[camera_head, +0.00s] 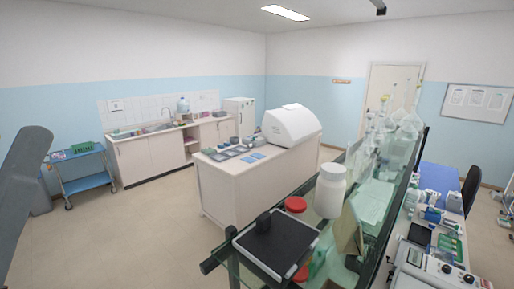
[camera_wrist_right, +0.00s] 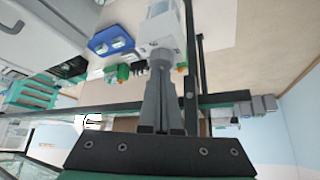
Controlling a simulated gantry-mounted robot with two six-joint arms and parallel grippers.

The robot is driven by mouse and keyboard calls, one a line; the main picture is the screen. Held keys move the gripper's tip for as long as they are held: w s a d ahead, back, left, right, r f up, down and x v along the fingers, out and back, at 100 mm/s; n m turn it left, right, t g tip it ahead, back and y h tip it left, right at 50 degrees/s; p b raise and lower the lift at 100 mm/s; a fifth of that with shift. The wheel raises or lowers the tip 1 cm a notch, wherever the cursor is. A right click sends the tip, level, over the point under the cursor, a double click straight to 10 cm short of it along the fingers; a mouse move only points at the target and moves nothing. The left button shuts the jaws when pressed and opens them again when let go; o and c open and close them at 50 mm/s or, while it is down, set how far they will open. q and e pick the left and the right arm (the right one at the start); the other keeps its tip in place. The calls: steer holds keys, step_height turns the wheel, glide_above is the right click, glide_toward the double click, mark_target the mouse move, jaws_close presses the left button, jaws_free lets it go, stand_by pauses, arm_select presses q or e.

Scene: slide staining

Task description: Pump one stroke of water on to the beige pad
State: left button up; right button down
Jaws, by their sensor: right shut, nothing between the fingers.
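My right gripper (camera_wrist_right: 162,58) shows in the right wrist view. Its grey fingers are together with nothing held between them. A white object with a pale top (camera_wrist_right: 163,22) appears just beyond the fingertips; I cannot tell what it is or whether they touch. In the head view neither gripper shows; only a grey part of my arm is at the left edge. A bluish water bottle (camera_head: 183,105) stands on the far counter by the sink. I cannot make out a pump or the beige pad with certainty in either view.
A glass shelf holds a white jar (camera_head: 330,191), a red-lidded jar (camera_head: 296,205) and a black-topped device (camera_head: 277,243). A central bench (camera_head: 240,188) carries a white machine (camera_head: 292,125). A blue trolley (camera_head: 85,184) stands at left. The floor between them is clear.

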steer(key=shift+s, duration=0.1)
steer(key=shift+r, duration=1.2)
